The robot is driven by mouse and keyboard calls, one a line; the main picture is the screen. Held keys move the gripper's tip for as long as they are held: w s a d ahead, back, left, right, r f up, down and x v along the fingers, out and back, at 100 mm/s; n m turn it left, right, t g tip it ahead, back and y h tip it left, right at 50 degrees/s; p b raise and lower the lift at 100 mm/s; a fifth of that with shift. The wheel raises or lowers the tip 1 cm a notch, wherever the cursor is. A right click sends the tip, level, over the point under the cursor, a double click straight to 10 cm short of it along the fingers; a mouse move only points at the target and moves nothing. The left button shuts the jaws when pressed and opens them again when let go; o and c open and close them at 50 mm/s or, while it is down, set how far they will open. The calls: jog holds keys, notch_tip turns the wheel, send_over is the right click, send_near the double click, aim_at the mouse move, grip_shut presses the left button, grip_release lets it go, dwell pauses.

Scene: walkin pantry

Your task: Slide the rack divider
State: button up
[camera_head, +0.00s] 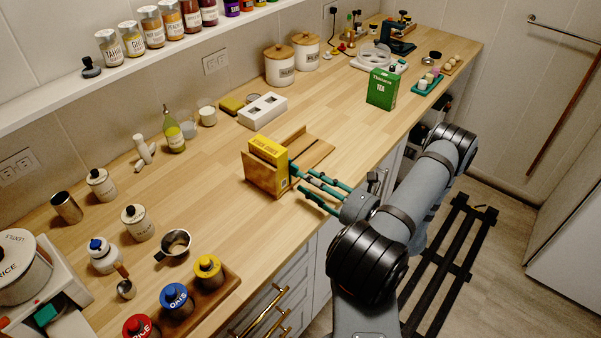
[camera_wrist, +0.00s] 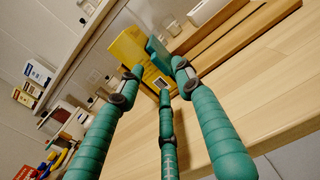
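A wooden rack (camera_head: 316,153) stands near the counter's front edge, with a yellow box (camera_head: 268,150) upright at its left end. Both show in the wrist view, the box (camera_wrist: 128,45) near the fingers and the rack's long wooden rails (camera_wrist: 235,40) running up to the right. My gripper (camera_head: 297,180) has teal jointed fingers reaching from the right to the rack's front, close beside the box. In the wrist view my gripper (camera_wrist: 158,78) shows its fingers spread apart. The divider is hard to make out behind the fingers, and I cannot tell whether they touch it.
A green tea box (camera_head: 381,89) stands to the rack's right. A white slotted block (camera_head: 263,110) is behind the rack. A wooden tray of jars (camera_head: 205,295) is at the front left. Bare counter lies around the rack.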

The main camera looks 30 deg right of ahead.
jog(key=shift+p+x, duration=0.35)
jog(key=shift+x, duration=1.35)
jog(key=shift+c, duration=0.5)
jog(key=c, duration=0.8)
